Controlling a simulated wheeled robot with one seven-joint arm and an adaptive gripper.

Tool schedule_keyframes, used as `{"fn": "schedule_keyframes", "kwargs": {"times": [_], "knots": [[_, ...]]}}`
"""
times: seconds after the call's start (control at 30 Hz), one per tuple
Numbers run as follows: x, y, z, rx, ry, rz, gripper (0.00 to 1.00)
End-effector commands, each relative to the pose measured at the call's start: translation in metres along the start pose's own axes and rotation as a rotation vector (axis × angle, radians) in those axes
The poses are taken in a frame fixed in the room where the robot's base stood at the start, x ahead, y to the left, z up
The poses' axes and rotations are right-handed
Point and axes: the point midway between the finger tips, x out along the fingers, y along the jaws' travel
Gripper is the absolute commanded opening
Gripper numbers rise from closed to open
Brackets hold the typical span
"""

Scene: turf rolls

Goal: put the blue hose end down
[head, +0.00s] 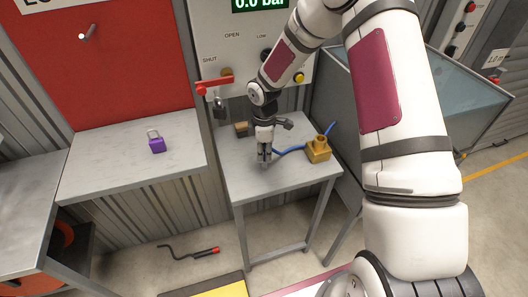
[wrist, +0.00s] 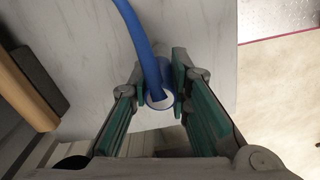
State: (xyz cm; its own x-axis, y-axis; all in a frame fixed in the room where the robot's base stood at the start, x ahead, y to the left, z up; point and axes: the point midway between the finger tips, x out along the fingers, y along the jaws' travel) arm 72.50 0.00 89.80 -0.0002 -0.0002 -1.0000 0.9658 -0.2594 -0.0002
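The blue hose end (wrist: 160,97) shows in the wrist view as a short blue tube with a pale rim, between the two fingertips. My gripper (wrist: 159,84) is shut on it, one finger on each side. In the head view my gripper (head: 264,158) points down, close over the grey table (head: 260,186). The blue hose (head: 291,150) runs right from the gripper to a yellow block (head: 318,151) on the same table. Whether the hose end touches the table is hard to tell.
A small brown and dark block (head: 241,129) lies at the table's back left. Bare tabletop lies in front of my gripper. A purple padlock (head: 156,142) stands on the left bench (head: 110,172). A panel with a red-handled valve (head: 213,85) stands behind. A black bar with a red end (head: 190,252) lies on the floor.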

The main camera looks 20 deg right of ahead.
Motion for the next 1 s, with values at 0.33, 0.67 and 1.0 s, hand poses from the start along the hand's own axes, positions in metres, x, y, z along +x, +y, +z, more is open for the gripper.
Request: {"fn": "schedule_keyframes", "kwargs": {"times": [0.33, 0.67, 1.0], "knots": [[0.0, 0.0, 0.0, 0.0, 0.0, 0.0, 0.37], [-0.034, 0.002, 0.0, 0.001, 0.0, 0.005, 0.37], [-0.1, 0.001, 0.0, 0.001, 0.0, 0.003, 0.37]]}}
